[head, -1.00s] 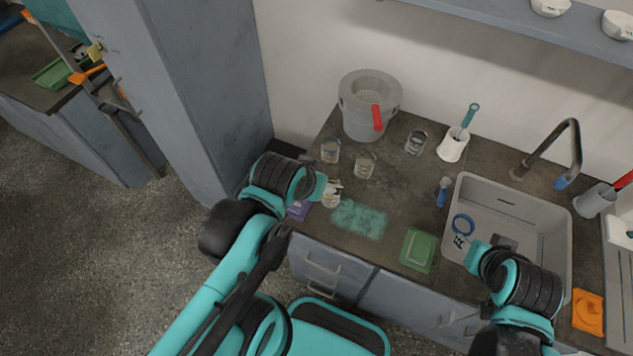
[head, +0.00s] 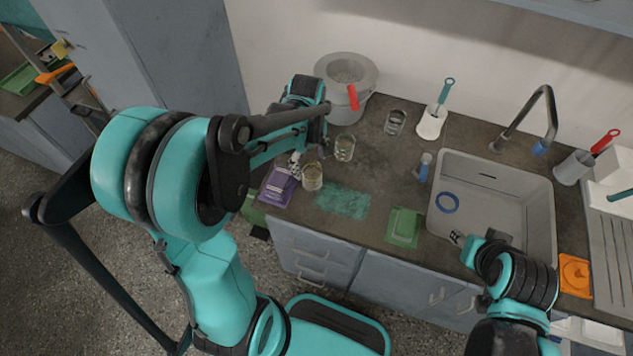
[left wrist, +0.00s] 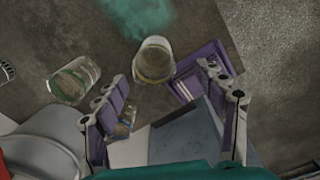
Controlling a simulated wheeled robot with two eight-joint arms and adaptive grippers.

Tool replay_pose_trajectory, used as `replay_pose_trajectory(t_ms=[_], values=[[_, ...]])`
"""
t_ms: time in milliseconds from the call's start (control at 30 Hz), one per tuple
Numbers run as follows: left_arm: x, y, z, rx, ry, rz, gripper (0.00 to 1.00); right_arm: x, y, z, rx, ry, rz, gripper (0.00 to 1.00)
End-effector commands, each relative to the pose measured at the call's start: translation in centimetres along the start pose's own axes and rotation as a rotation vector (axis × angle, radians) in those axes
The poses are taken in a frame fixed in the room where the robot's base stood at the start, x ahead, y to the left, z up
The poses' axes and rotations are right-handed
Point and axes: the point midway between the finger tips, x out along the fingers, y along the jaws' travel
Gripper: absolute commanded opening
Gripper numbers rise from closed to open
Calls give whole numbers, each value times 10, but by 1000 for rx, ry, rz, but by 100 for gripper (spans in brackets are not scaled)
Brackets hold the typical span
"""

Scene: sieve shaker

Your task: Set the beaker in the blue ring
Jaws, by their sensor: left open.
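The blue ring (head: 447,202) lies in the left part of the sink (head: 490,215). Several clear glass beakers stand on the counter: a front one (head: 312,177) beside the purple pad (head: 279,184), one behind it (head: 344,147), and one further right (head: 395,122). My left gripper (head: 297,162) is open and empty, just left of and behind the front beaker. In the left wrist view the fingers (left wrist: 166,88) are spread, with the front beaker (left wrist: 154,60) beyond them. Another beaker (left wrist: 125,122) is partly hidden by a finger. My right gripper (head: 457,238) is at the sink's front edge; its jaws are too small to read.
Turquoise powder (head: 342,200) and a green pad (head: 404,227) lie toward the counter's front. A blue-capped bottle (head: 424,168) stands left of the sink. A faucet (head: 525,115) arches over its back.

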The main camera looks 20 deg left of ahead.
Motion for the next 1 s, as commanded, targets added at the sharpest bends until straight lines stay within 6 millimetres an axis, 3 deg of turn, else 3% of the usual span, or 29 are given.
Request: replay_pose_trajectory(t_ms=[433,700,933,1000], values=[[44,4,-2,-35,-8,-15,71,15,0,11,0,0,0,40],[83,9,-2,-34,-7,-14,71,33,0,23,0,0,0,40],[84,9,-2,-34,-7,-14,71,32,0,23,0,0,0,40],[84,9,-2,-34,-7,-14,55,32,0,22,0,0,0,40]])
